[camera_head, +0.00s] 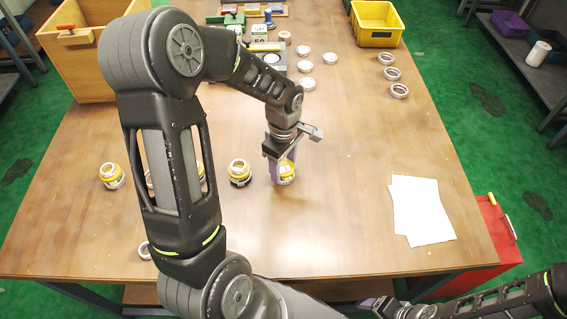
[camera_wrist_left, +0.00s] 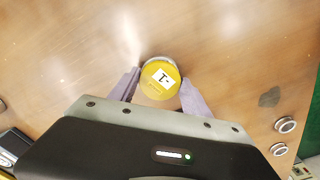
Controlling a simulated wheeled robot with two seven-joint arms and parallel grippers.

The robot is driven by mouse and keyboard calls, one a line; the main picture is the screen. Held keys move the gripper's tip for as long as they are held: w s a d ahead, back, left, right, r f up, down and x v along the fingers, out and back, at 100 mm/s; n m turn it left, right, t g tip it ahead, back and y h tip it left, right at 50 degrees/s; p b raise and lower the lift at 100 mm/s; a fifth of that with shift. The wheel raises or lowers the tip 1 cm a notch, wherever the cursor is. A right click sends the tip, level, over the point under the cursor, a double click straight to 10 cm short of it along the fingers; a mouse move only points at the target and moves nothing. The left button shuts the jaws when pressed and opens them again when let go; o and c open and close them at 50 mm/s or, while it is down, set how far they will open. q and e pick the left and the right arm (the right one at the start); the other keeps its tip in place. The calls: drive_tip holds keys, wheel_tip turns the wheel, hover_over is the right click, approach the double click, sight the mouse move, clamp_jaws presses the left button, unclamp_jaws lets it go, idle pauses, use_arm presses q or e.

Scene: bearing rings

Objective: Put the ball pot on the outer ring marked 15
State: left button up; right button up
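My left gripper (camera_head: 283,165) points down around a small pot (camera_head: 286,178) with a yellow and dark body, at the middle of the table. In the left wrist view the pot (camera_wrist_left: 160,82) is between the two purple fingers (camera_wrist_left: 160,92), its yellow face bearing a white label. The fingers lie close to its sides; I cannot tell whether they grip it. Metal rings lie at the back, including one ring (camera_head: 308,83) and three at the right (camera_head: 392,74). Their marks are too small to read. My right gripper (camera_head: 383,307) is at the bottom edge, its opening unclear.
Other pots stand to the left, one (camera_head: 240,172) close by and one (camera_head: 112,176) farther off. My left arm hides some. A wooden box (camera_head: 80,62), a yellow bin (camera_head: 376,24) and white sheets (camera_head: 421,212) are on the table (camera_head: 340,240). The right middle is clear.

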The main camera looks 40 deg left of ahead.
sight(284, 167)
use_arm(q)
drive_tip(key=o, duration=0.4)
drive_tip(key=shift+c, duration=0.2)
drive_tip(key=shift+r, duration=0.1)
wheel_tip(284, 167, up, 12)
drive_tip(key=shift+b, duration=0.35)
idle(0.4)
